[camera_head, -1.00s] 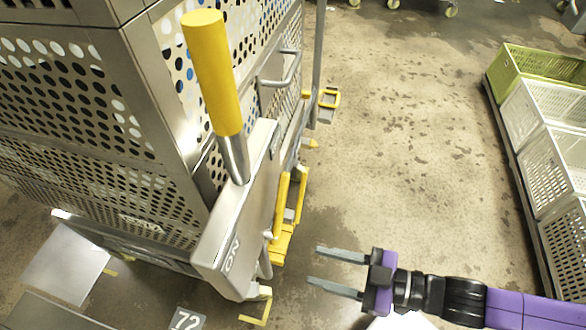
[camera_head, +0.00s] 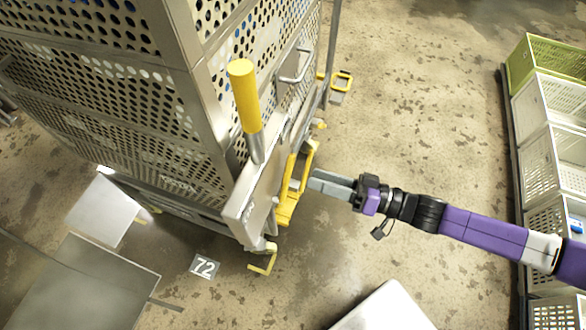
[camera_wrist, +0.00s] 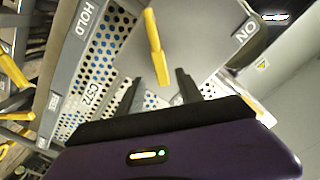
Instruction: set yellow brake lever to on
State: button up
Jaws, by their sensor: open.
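The yellow brake lever (camera_head: 243,95) has a thick yellow grip on a bare metal shaft. It rises from a grey panel (camera_head: 240,210) on the corner of a perforated metal cart. In the wrist view the lever (camera_wrist: 153,35) lies ahead of my gripper, between a HOLD label (camera_wrist: 88,18) and an ON label (camera_wrist: 245,32). My gripper (camera_head: 312,182) is open and empty, to the right of the panel and apart from the lever. Its two dark fingers (camera_wrist: 157,80) point towards the lever in the wrist view. The lever's pivot is not clear.
The perforated cart (camera_head: 190,105) fills the left side, with a metal handle (camera_head: 294,68) and yellow brackets (camera_head: 290,200) low on its side. A floor plate marked 72 (camera_head: 205,267) lies in front. A row of crates (camera_head: 545,105) stands at right. Floor between is clear.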

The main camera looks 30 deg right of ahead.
aim_at(291, 171)
jog(key=x, duration=0.7)
jog(key=shift+w+a, duration=0.25)
grip_shut()
dwell(1.2)
